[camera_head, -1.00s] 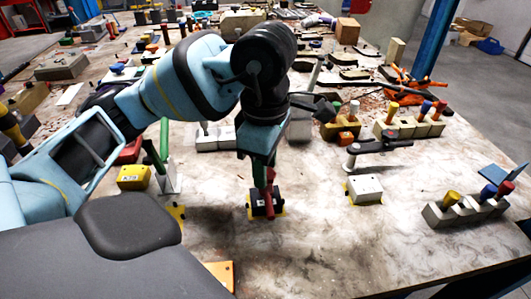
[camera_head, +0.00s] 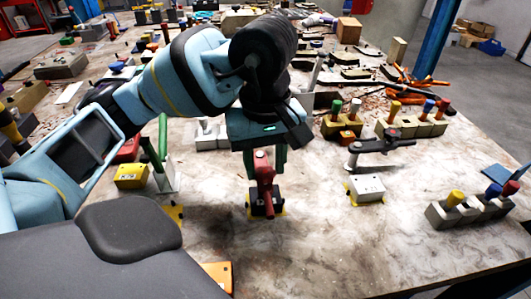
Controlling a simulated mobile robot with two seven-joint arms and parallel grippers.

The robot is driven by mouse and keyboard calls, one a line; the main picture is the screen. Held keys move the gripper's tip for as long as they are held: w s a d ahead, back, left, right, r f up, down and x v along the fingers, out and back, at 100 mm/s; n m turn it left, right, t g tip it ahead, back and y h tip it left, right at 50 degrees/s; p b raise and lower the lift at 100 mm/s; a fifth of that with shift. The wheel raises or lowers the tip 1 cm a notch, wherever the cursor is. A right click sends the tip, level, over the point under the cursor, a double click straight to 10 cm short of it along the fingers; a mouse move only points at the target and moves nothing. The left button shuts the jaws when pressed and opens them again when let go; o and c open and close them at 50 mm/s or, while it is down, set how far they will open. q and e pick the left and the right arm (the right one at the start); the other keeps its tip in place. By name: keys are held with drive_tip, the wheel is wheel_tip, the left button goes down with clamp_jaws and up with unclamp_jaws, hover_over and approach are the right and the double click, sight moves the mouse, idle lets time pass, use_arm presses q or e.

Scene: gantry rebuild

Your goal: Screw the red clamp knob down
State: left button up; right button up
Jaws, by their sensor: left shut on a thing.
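The red clamp knob (camera_head: 262,166) stands over a small dark block (camera_head: 258,206) on a yellow mark, near the middle of the table. A red bar hangs down in front of the block. My left gripper (camera_head: 265,168) points straight down from above, with one green finger on each side of the knob's upper part. It is shut on the knob. The underside of the knob and its thread are hidden. My right gripper does not show.
A white block with a dark-handled clamp (camera_head: 378,146) stands to the right. A grey holder with coloured pegs (camera_head: 452,212) is at the far right. A yellow box (camera_head: 131,176) and green-handled clamp (camera_head: 154,155) are to the left. The front right table is clear.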

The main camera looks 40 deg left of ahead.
use_arm(q)
drive_tip(key=m, duration=0.4)
drive_tip(key=shift+m+b, duration=0.3)
drive_tip(key=m, duration=0.4)
drive_tip(key=shift+r+m, duration=0.1)
drive_tip(key=shift+m, duration=0.2)
drive_tip(key=m+b, duration=0.1)
drive_tip(key=m, duration=0.3)
drive_tip(key=shift+w+r+m, duration=0.1)
drive_tip(key=shift+m, duration=2.4)
drive_tip(key=o, duration=0.8)
